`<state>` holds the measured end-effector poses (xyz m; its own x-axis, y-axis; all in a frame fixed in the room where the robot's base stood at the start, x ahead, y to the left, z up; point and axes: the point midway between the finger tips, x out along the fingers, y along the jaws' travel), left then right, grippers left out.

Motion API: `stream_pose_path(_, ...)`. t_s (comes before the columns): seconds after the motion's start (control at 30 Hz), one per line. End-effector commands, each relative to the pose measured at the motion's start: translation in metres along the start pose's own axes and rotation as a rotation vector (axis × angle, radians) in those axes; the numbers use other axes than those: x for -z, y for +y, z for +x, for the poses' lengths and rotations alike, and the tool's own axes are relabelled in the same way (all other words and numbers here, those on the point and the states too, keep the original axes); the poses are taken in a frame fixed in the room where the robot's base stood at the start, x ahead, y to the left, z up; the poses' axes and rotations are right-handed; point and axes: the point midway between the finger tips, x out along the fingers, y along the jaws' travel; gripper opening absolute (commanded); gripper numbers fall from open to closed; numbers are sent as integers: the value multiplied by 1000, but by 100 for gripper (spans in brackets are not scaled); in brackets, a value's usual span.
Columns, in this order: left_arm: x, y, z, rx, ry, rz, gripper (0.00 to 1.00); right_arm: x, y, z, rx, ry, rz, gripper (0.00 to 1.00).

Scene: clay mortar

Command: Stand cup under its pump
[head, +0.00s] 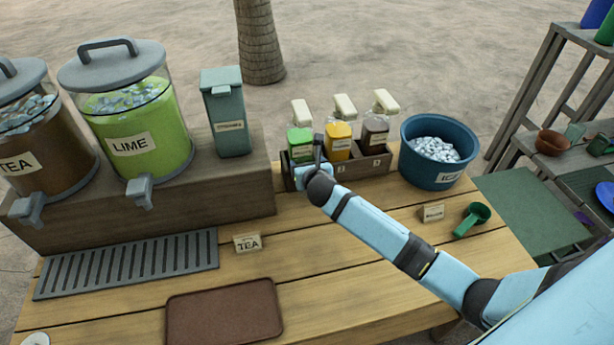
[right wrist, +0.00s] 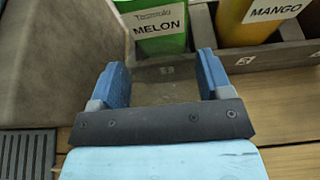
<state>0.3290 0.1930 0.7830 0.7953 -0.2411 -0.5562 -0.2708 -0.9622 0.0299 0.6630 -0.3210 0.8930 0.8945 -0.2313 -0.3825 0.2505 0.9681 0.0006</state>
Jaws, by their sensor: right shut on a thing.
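Three pump bottles stand in a wooden rack (head: 345,170): a green one labelled MELON (head: 300,145), a yellow one labelled MANGO (head: 340,140) and a brown one (head: 375,132). Each has a pale pump head. My right gripper (head: 312,172) is at the left front of the rack, before the green bottle. In the right wrist view its blue fingers (right wrist: 160,80) stand apart, shut on a faint see-through cup (right wrist: 165,76) right in front of the MELON bottle. The cup's outline and base are hard to make out. My left gripper is out of view.
Left are TEA (head: 35,135) and LIME (head: 140,125) dispensers on a wooden block, with a grey drip grate (head: 130,262) below. A brown tray (head: 225,312) lies in front. A blue ice tub (head: 425,165) and green scoop (head: 472,220) are right of the rack.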

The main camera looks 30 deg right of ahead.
Motion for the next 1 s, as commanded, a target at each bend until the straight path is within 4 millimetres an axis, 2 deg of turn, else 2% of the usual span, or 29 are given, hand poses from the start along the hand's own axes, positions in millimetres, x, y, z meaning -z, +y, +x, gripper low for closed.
stream_pose_path(0.17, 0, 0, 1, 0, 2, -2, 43, 15, 1, 5, 0, 3, 1, 33)
stream_pose_path(0.3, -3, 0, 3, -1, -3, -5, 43, 35, 1, 13, 0, 3, 1, 33)
stream_pose_path(0.4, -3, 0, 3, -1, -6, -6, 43, 38, 1, 19, -1, 1, 1, 33)
stream_pose_path(0.73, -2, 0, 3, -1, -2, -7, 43, 41, 0, 20, 0, 1, -2, 33)
stream_pose_path(0.77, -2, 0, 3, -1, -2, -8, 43, 40, 0, 20, 0, 1, -1, 79)
stream_pose_path(0.8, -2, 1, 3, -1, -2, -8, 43, 40, 0, 20, 0, 1, -1, 88)
stream_pose_path(0.83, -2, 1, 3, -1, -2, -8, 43, 40, 0, 20, 0, 1, -1, 95)
stream_pose_path(0.87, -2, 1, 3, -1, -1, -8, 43, 40, 0, 20, 0, 1, -1, 98)
stream_pose_path(1.0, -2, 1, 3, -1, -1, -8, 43, 40, 0, 20, 0, 1, -1, 98)
